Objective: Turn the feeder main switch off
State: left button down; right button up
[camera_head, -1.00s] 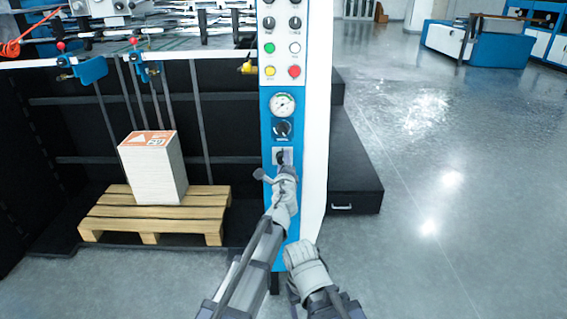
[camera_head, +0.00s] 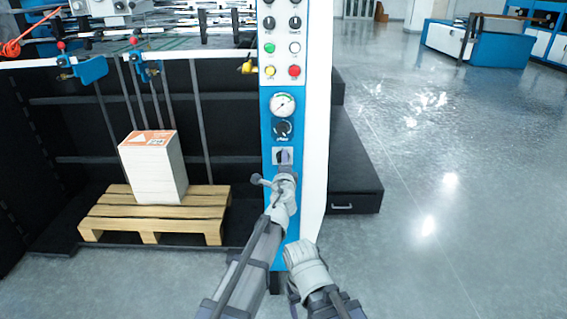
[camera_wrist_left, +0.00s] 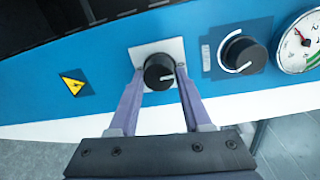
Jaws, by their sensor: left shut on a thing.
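The feeder main switch is a black rotary knob on a pale square plate (camera_head: 283,156), low on the blue control panel. In the left wrist view the knob (camera_wrist_left: 158,72) sits between the two fingers of my left gripper (camera_wrist_left: 159,78), which is shut on it. A white mark on the knob points towards the dial and gauge side. In the head view my left gripper (camera_head: 286,172) reaches the plate from below and hides part of the knob. My right gripper (camera_head: 305,262) is low, right of the left arm, apart from the panel; its fingers cannot be made out.
A second black dial (camera_head: 283,128) and a pressure gauge (camera_head: 283,104) are above the switch, with coloured buttons higher up. A paper stack (camera_head: 155,175) stands on a wooden pallet (camera_head: 150,222) at left.

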pick_arm(q)
jog(key=shift+c, duration=1.7)
grip_release()
jog(key=shift+s, duration=0.1)
